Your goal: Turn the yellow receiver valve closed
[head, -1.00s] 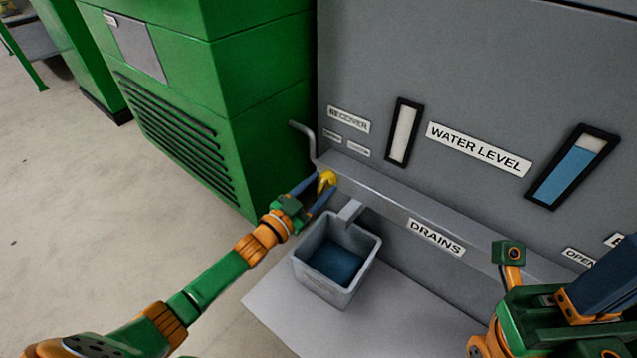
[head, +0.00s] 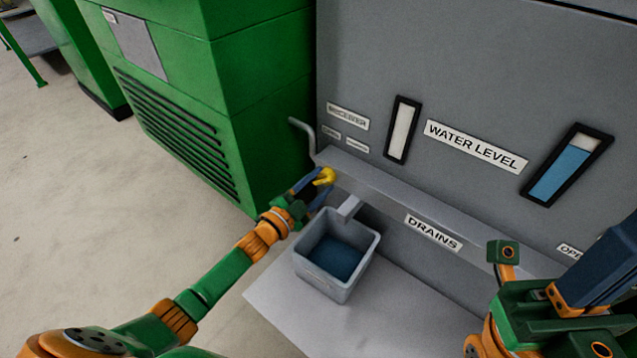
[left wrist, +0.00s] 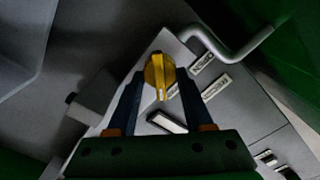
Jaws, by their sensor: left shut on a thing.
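The yellow receiver valve (head: 325,176) sits at the left end of the grey drain ledge, below the receiver label (head: 348,117). My left gripper (head: 317,187) reaches it from the lower left, its dark blue fingers around the valve. In the left wrist view the yellow valve (left wrist: 160,74) lies between the two fingertips (left wrist: 160,84), its ridge running roughly up and down the picture. My right arm shows at the lower right of the head view; its fingertips cannot be made out.
A grey bin (head: 338,258) with a dark blue inside stands just below the valve, under a short spout. A bent grey pipe (head: 304,135) rises left of the valve. A green cabinet (head: 190,130) stands close on the left. Open floor (head: 70,210) lies farther left.

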